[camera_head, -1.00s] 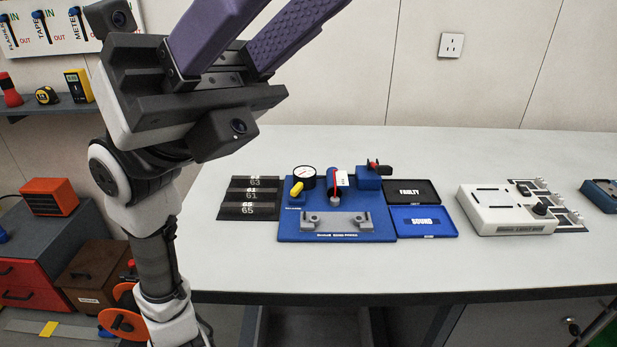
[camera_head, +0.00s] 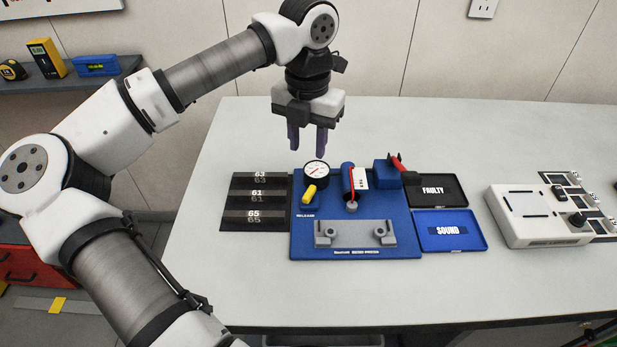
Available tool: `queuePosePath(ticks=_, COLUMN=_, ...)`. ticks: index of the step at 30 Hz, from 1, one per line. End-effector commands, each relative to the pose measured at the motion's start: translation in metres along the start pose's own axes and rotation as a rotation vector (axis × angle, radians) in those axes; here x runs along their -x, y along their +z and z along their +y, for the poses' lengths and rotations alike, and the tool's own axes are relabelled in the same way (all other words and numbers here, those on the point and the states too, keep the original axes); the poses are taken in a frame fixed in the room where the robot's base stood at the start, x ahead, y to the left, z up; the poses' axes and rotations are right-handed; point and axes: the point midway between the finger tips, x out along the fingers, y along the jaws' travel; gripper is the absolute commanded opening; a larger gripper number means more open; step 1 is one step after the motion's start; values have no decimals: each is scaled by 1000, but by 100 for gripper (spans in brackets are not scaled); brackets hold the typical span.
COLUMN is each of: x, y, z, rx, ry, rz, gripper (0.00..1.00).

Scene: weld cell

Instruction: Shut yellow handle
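The yellow handle (camera_head: 309,193) is a short lever on the left part of the blue press fixture (camera_head: 300,241), just below the round gauge (camera_head: 316,171). It slants up to the right, above a label that seems to read RELEASE. My gripper (camera_head: 308,145) hangs pointing down above the table, behind and above the gauge and apart from the handle. Its two purple fingers stand a little apart with nothing between them. The handle is fully visible.
A tagged blue cylinder with a red lever (camera_head: 352,185) stands right of the gauge. A grey bracket (camera_head: 354,234) lies in front. Numbered black slots (camera_head: 233,204) lie left; the FAULTY tray (camera_head: 461,192) and SOUND tray (camera_head: 478,238) lie right. The table's front is clear.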

Motion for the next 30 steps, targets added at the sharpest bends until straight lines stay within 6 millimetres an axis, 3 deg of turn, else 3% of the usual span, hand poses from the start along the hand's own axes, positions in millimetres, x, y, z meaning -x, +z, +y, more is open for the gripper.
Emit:
queuePosePath(ticks=15, x=-100, y=0, z=-3, rx=-5, ry=-10, rz=-1, gripper=36)
queuePosePath(ticks=21, x=-120, y=0, z=-3, rx=-4, ry=-7, rz=-3, gripper=36)
queuePosePath(ticks=30, x=-124, y=0, z=-3, rx=-5, ry=-6, rz=-3, gripper=36)
